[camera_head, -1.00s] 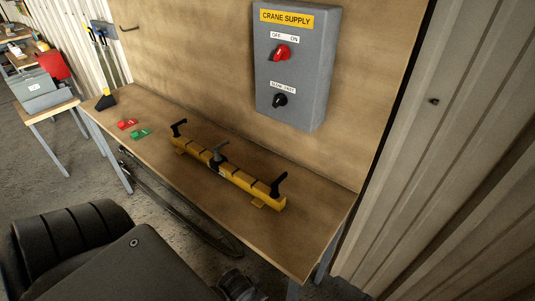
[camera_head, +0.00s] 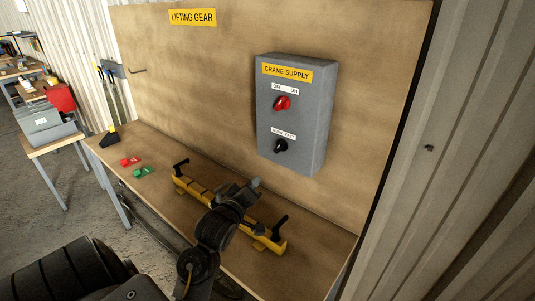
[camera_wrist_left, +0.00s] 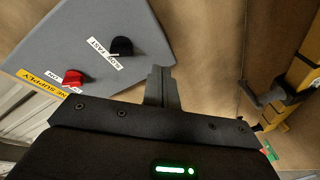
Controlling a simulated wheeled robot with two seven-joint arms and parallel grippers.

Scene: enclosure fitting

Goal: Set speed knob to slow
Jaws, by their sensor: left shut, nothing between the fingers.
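The speed knob (camera_head: 281,146) is black and sits low on the grey crane supply box (camera_head: 318,125), under a "SLOW FAST" label (camera_head: 283,134). I cannot tell which word it points to. In the left wrist view the black knob (camera_wrist_left: 122,46) is just left of the fingertips, with a gap. My left gripper (camera_head: 252,184) is shut and empty, below and left of the knob, over the bench. Its closed fingers also show in the left wrist view (camera_wrist_left: 162,78). My right gripper is not in view.
A red knob (camera_head: 282,103) sits above the black one on the same box. A yellow beam with black handles (camera_head: 194,187) lies on the bench (camera_head: 170,165), partly behind my left arm. Red (camera_head: 130,161) and green (camera_head: 143,172) pieces lie at left.

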